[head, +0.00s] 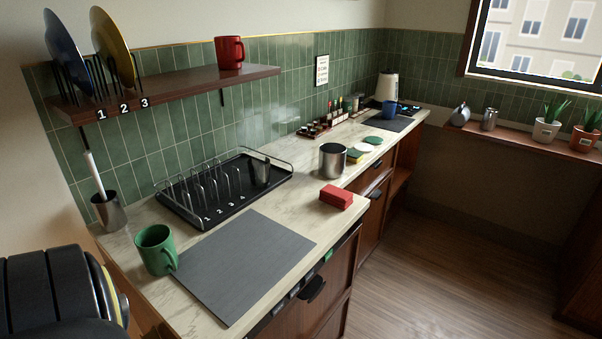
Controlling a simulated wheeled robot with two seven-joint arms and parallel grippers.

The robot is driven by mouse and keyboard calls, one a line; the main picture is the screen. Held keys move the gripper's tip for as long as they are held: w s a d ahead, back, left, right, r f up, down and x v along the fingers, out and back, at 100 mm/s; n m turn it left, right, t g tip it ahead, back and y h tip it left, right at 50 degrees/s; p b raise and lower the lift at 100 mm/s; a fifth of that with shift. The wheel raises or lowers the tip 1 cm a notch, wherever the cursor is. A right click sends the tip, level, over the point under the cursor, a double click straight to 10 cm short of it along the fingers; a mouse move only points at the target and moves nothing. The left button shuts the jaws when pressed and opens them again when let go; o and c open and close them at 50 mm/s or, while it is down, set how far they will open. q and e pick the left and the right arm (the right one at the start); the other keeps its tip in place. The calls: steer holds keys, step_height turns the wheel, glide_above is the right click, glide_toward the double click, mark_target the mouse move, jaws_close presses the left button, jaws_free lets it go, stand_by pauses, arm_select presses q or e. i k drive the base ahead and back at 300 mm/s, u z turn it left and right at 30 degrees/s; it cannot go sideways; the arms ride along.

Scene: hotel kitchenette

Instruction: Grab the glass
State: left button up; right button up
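I cannot make out a clear drinking glass in the head view. A dark cup-shaped vessel (260,172) stands in the utensil end of the black dish rack (186,212) on the counter; it looks metallic or smoky, and its material is unclear. A small jar-like container (357,101) stands far back by the kettle, too small to identify. A pale hazy patch shows in front of the tiles behind the rack. Neither my left nor my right gripper is in view.
A green mug (154,250) stands beside a grey mat (245,262), which is bare. A red block-like stack (336,196) and a steel pot (332,161) sit further right. The shelf (180,88) above holds plates and a red mug (229,52).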

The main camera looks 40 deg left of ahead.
mark_target(258, 167)
steer(key=i, duration=2.5)
steer(key=u, duration=4.3)
